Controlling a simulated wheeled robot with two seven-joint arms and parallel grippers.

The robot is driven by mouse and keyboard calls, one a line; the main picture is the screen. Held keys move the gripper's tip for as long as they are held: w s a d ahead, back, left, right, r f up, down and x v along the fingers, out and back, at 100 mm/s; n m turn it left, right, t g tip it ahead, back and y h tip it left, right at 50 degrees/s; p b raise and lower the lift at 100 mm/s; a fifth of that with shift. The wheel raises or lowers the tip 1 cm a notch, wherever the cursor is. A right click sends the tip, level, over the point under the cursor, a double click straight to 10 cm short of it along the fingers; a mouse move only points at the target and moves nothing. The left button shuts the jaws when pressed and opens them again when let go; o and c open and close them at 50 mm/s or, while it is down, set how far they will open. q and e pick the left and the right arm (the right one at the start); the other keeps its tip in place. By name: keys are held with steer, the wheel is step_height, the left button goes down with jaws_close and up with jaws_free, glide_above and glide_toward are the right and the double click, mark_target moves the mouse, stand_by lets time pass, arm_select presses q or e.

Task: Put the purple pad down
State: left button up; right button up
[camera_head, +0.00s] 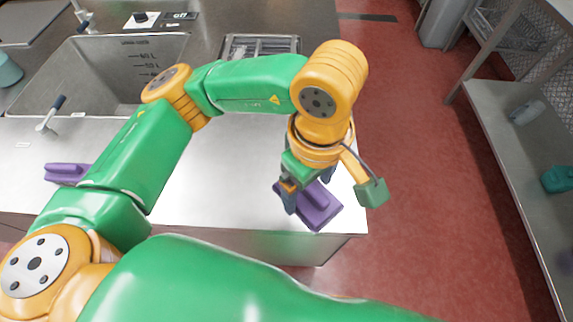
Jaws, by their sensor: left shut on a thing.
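A purple pad (318,207) is at the front right corner of the steel counter (235,190). My left gripper (308,197) points down and is shut on this pad; its fingers are partly hidden by the wrist. A second purple pad (66,172) lies at the left of the counter, partly hidden behind my left arm. My right gripper is not in view.
A steel kettle basin (60,85) with level marks is at the back left. A small lever handle (50,115) stands before it. A drain grate (262,45) is behind my arm. Red floor lies right of the counter, with a steel shelf (500,130) beyond.

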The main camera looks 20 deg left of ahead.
arm_select(q)
steer(key=w+a+f, duration=0.2)
steer(key=w+f, duration=0.1)
steer(key=w, duration=0.1)
steer(key=w+a+f, duration=0.2)
steer(key=w+f, duration=0.1)
steer(key=w, duration=0.1)
steer(key=w+a+f+p, duration=0.1)
steer(key=w+a+f, duration=0.2)
steer(key=f, duration=0.1)
steer(key=shift+w, duration=0.4)
step_height(320, 180, down, 3)
steer(key=shift+r+p, duration=0.1)
steer(key=shift+p, duration=0.6)
steer(key=shift+f+b, duration=0.3)
steer(key=shift+b, duration=0.05)
steer(key=o, duration=0.9)
steer(key=shift+r, duration=0.15)
